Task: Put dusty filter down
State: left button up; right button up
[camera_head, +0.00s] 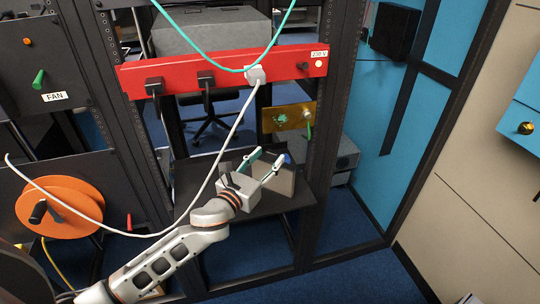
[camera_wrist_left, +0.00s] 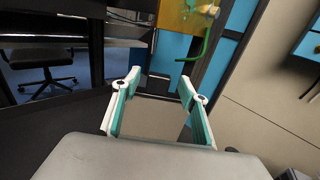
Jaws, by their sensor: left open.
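A flat grey-brown block, which looks like the dusty filter (camera_head: 286,184), stands on the dark shelf (camera_head: 262,206) inside the rack. My left gripper (camera_head: 269,157) is at this shelf, with its two green-and-white fingers spread apart. In the left wrist view the open fingers (camera_wrist_left: 160,79) point forward, and the grey-brown face of the filter (camera_wrist_left: 155,120) shows between them. I cannot tell whether the fingers touch it. The gripper body hides part of the filter. My right gripper is not in view.
A red power bar (camera_head: 225,70) with plugs crosses the rack above the shelf. A white cable (camera_head: 232,135) hangs down close to my left arm. A brass plate (camera_head: 289,117) with a green lever is behind the gripper. An orange reel (camera_head: 62,206) is at left.

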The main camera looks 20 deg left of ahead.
pick_arm(q)
jog(key=s+a, duration=0.2)
jog(key=s, duration=0.7)
jog(key=s+d+f+n+g, duration=0.1)
jog(key=s+f+n+g, duration=0.2)
jog(key=s+f+n, duration=0.8)
jog(key=s+d+f+n+g, duration=0.1)
jog(key=s+f+n+g, duration=0.3)
jog(key=s+f+n, duration=0.6)
notch_tip(320, 180, down, 7)
jog(key=n, duration=1.3)
jog(key=shift+s+d+f+y, duration=0.15)
jog(key=shift+s+d+y, duration=0.2)
jog(key=shift+y, duration=0.05)
jog(key=shift+r, duration=0.2)
